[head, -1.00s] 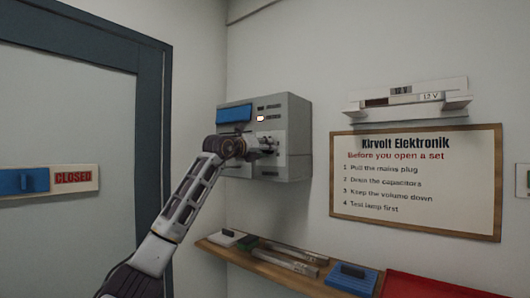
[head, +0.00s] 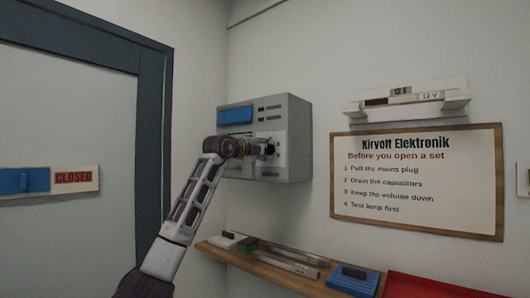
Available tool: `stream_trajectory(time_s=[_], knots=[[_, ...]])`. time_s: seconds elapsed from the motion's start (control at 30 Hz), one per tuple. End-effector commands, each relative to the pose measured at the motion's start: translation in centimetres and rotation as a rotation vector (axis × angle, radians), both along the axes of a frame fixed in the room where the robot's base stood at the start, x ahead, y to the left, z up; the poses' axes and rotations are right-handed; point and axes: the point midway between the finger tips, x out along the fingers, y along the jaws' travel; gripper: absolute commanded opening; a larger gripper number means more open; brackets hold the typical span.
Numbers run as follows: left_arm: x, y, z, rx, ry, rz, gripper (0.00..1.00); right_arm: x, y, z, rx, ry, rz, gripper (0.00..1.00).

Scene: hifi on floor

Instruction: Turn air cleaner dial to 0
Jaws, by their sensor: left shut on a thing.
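The air cleaner (head: 296,125) is a grey box on the wall near the corner, with a blue panel (head: 235,115) at its upper left. Two small dark indicators with labels sit at its upper right, and neither is lit. My left gripper (head: 267,148) is at the front face, shut on the dial. The gripper covers the dial, so its pointer and scale cannot be read. My right gripper is not in view.
A wooden shelf (head: 215,241) below holds rod-like tools and a blue block (head: 352,280). A sign (head: 416,180) and a small wall rack (head: 408,103) are to the right. A door (head: 70,120) with a blue-and-white CLOSED slider (head: 73,178) is at left.

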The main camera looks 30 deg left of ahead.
Motion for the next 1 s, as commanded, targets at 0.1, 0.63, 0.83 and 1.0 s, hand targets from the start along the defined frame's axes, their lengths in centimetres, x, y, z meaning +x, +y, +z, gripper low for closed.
stream_trajectory(time_s=[0.1,0.63,0.83,1.0], knots=[[-0.05,0.12,0.08,-0.066,0.002,0.002,0.12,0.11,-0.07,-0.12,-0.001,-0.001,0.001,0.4],[-0.05,0.17,0.03,-0.161,0.01,0.003,0.12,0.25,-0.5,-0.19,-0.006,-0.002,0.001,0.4],[-0.04,0.16,0.03,-0.161,0.01,0.003,0.37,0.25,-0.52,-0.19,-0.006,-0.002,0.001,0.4],[-0.03,0.11,0.0,-0.16,0.011,0.002,0.57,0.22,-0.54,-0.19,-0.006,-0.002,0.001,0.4]])
